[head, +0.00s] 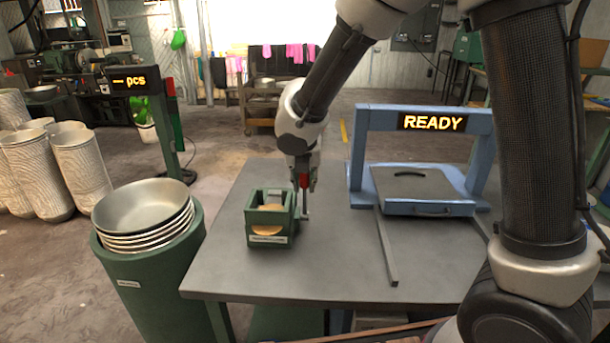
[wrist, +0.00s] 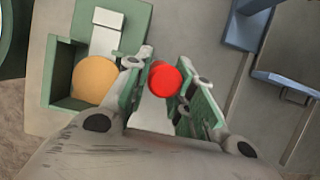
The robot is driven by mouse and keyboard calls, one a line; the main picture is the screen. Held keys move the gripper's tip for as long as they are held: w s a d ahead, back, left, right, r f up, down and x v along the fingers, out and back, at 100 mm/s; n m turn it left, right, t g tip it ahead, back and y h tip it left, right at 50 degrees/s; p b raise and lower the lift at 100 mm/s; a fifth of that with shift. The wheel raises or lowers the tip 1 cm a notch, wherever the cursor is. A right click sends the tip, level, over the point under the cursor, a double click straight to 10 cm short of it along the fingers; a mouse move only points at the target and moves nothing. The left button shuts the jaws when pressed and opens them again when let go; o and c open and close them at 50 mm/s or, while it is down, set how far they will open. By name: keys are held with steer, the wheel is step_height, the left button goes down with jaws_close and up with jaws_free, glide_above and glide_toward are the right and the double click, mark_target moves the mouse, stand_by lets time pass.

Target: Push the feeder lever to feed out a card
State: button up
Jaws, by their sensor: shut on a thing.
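The feeder is a small green box (head: 252,219) on the grey table, with tan round cards (head: 267,229) inside. In the wrist view the feeder (wrist: 60,62) is at the left, with a tan round card (wrist: 93,82) in its opening. The feeder lever has a red knob (wrist: 164,80), and stands at the right side of the box. My gripper (head: 304,184) points down beside the feeder's right side. In the wrist view my gripper (wrist: 164,92) has its fingers around the red knob. The lever's lower part is mostly hidden by the gripper.
A blue frame (head: 357,150) with a READY sign and a flat grey press plate (head: 415,188) stands right on the table (head: 330,262). A thin bar (head: 388,245) projects forward. Stacked metal bowls (head: 143,212) sit on a green drum left. A counter post (head: 171,125) stands behind.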

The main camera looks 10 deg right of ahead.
steer(key=shift+s, duration=0.15)
steer(key=shift+s+a+f, duration=0.2)
steer(key=shift+s, duration=0.55)
steer(key=shift+s+a+f, duration=0.15)
steer(key=shift+s, duration=0.6)
steer(key=o, duration=2)
steer(key=shift+o, duration=0.2)
steer(key=v, duration=1)
